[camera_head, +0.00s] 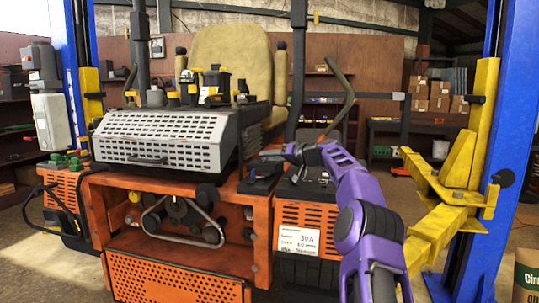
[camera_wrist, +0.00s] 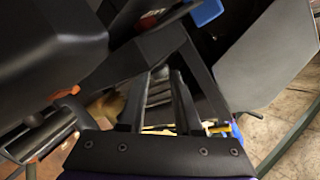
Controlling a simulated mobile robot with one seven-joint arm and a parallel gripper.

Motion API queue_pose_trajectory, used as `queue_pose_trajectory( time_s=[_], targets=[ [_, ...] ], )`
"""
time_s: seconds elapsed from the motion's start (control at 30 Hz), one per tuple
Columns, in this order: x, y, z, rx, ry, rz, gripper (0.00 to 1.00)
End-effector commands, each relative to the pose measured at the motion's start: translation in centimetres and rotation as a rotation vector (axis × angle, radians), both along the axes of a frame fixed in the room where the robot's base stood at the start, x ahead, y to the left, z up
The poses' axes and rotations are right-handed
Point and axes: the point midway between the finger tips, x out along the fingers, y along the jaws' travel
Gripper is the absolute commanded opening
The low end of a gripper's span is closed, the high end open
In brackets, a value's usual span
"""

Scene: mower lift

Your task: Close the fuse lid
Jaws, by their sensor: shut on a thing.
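The fuse box (camera_head: 258,182) is a small black box on the orange machine body, right of the grey slotted hood. Its dark lid (camera_head: 271,156) stands raised above it, at the tip of my gripper (camera_head: 289,152). In the wrist view my gripper (camera_wrist: 160,105) points up the picture, with its fingers against a black, flat-edged part (camera_wrist: 160,52) that appears to be the lid. The fingers are closed on it. The exact contact and the hinge are hidden by the dark parts around them.
The grey slotted hood (camera_head: 165,135) is left of the fuse box, and the seat (camera_head: 230,60) is behind. A curved lever (camera_head: 342,90) rises behind my gripper. The yellow lift arm (camera_head: 435,210) and blue post (camera_head: 500,150) stand to the right.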

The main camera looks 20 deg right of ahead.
Motion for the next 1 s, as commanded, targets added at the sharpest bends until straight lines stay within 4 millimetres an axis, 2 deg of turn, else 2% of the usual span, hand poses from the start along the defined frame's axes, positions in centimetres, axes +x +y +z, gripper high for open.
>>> queue_pose_trajectory(
  time_s=[0.03, 0.13, 0.6, 0.63, 0.7, 1.0],
  targets=[
    [0.06, 0.22, -0.61, 0.003, 0.008, 0.007, 0.0],
    [0.12, 0.18, -0.81, 0.003, 0.008, 0.006, 0.0],
    [0.17, 0.14, -0.98, 0.002, 0.009, 0.005, 0.0],
    [0.17, 0.13, -0.99, 0.002, 0.009, 0.005, 0.33],
    [0.18, 0.12, -0.97, 0.002, 0.008, 0.005, 0.43],
    [0.19, 0.0, -0.84, 0.001, 0.005, 0.001, 0.43]
  ],
)
